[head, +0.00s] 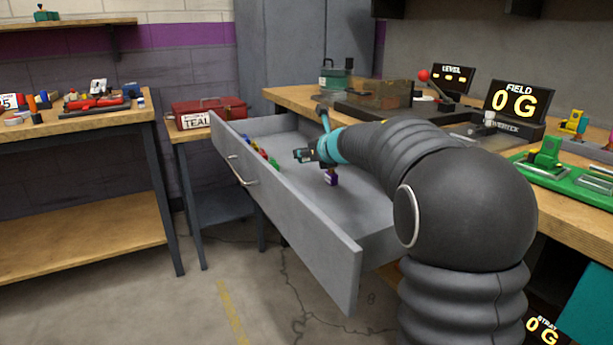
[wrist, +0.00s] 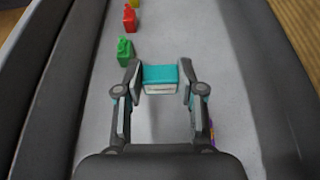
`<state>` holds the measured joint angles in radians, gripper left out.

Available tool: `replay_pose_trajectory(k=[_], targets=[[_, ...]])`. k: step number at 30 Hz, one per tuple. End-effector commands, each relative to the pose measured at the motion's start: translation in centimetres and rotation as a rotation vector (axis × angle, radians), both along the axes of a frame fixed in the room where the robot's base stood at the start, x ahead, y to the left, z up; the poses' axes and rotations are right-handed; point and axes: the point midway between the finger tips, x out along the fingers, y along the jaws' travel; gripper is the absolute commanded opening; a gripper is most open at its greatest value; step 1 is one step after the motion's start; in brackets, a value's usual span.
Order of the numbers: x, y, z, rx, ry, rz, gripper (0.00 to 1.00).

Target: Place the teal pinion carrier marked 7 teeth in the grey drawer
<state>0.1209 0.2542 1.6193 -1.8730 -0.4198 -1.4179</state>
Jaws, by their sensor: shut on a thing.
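The teal pinion carrier (wrist: 160,78), a small block with a pale label strip, sits between the fingertips of my gripper (wrist: 158,82) in the wrist view. The label's marking is too small to read. My gripper is shut on it. The grey drawer (head: 290,220) stands pulled open in the head view, and my gripper (head: 305,155) is inside its outline, over the floor. The drawer floor (wrist: 205,35) lies below the carrier in the wrist view. I cannot tell whether the carrier touches the floor. In the head view the carrier is hard to separate from my teal-banded gripper.
A purple carrier (head: 331,177) stands in the drawer right of my gripper. Green (wrist: 125,52), red (wrist: 129,18) and yellow (wrist: 134,3) carriers line the drawer's front side. The red TEAL box (head: 208,112) is on a side table. The bench (head: 290,97) is behind.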

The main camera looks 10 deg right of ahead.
Motion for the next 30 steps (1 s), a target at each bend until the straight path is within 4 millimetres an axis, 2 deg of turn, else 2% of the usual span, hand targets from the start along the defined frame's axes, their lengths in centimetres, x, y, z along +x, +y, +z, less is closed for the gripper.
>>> replay_pose_trajectory(k=[1,5,12,27,28,30], targets=[[0.0,0.0,-1.0,0.001,0.000,0.000,0.07],[0.0,0.1,-1.7,0.001,-0.001,0.001,0.07],[0.0,0.3,-4.8,0.000,0.000,0.003,0.07],[0.0,0.3,-5.6,0.000,-0.001,0.004,0.07],[0.0,0.3,-5.5,0.000,-0.001,0.004,0.46],[0.0,0.3,-5.5,0.000,-0.001,0.004,0.49]])
